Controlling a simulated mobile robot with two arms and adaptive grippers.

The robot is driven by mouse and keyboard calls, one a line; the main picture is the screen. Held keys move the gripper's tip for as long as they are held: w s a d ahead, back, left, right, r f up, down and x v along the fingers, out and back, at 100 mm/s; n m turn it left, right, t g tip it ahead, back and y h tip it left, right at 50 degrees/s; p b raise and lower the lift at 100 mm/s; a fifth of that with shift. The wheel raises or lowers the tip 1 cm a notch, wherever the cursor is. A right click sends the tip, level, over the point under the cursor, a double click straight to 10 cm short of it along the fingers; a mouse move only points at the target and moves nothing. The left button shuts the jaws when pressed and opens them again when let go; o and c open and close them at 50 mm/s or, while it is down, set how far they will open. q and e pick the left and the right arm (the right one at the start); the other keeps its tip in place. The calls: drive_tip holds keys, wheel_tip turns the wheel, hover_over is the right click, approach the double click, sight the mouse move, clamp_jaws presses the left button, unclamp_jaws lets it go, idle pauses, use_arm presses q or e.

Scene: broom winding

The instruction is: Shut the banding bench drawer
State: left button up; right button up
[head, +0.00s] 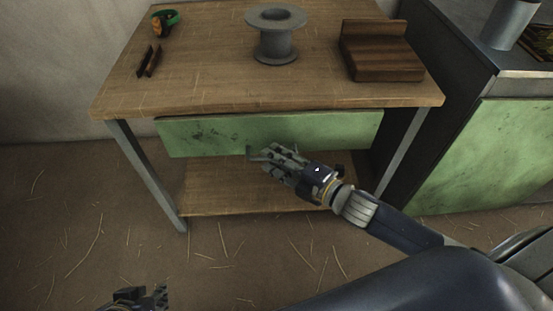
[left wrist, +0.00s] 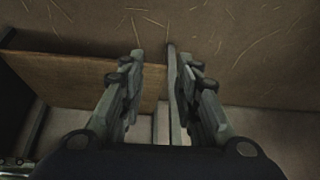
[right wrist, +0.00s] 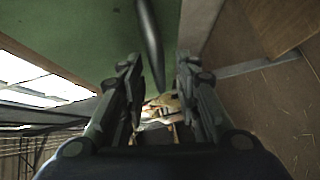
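The banding bench (head: 190,90) has a wooden top and a long green drawer (head: 200,135) under its front edge. No drawer interior shows in the head view, and I cannot tell whether a small gap remains. My right gripper (head: 268,154) is at the lower middle of the drawer front. In the right wrist view its fingers are apart, and a dark bar, seemingly the handle (right wrist: 150,40), runs down between them against the green front; contact is unclear. My left gripper (head: 142,294) is low at the bottom left, away from the drawer, open and empty in the left wrist view (left wrist: 154,52).
On the bench top are a grey spool (head: 276,45), a stepped wooden block (head: 385,62), dark sticks (head: 149,60) and a green-and-orange roll (head: 165,22). A lower shelf (head: 230,190) lies below the drawer. A green-sided cabinet (head: 490,150) stands at right. Straw litters the floor.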

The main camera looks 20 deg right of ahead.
drive_tip(key=shift+c, duration=0.6)
